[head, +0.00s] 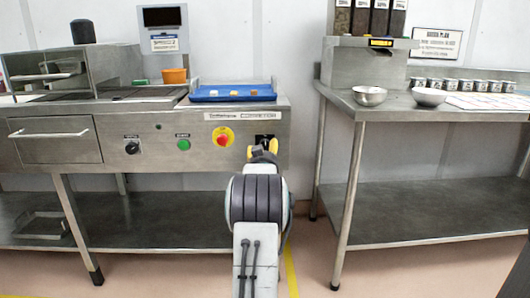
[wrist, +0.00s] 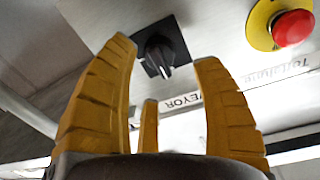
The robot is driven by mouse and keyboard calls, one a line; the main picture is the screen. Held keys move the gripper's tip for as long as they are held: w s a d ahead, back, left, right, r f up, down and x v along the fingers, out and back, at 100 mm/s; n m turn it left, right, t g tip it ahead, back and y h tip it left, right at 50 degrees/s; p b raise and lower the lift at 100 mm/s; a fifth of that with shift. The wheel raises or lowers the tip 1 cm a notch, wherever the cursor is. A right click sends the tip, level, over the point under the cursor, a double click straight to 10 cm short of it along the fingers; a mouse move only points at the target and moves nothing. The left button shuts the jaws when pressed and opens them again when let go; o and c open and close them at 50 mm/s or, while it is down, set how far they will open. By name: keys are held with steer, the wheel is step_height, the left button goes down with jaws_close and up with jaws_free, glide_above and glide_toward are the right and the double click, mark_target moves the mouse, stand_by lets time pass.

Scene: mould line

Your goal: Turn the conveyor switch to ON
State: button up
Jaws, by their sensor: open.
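The conveyor switch (wrist: 160,52) is a black rotary knob on a square black plate in the steel panel. In the wrist view it shows beyond my fingertips, with a label ending in "VEYOR" near it. In the head view the switch plate (head: 265,140) is mostly hidden behind my gripper (head: 263,150). My gripper also shows in the wrist view (wrist: 158,62), its yellow fingers open and empty. The fingers frame the knob from both sides with a visible gap, and I see no contact. I cannot read which position the knob is set to.
A red emergency button on a yellow ring (head: 223,137) sits close beside the switch, also in the wrist view (wrist: 293,28). A green button (head: 183,144) and another black knob (head: 132,147) are further left. A blue tray (head: 232,98) lies above the panel. A steel table (head: 440,118) stands right.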

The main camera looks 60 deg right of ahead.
mark_target(265, 147)
steer(key=shift+b+x, duration=1.1)
steer(key=shift+x, duration=1.25)
steer(key=shift+o, duration=0.2)
steer(key=c, duration=1.2)
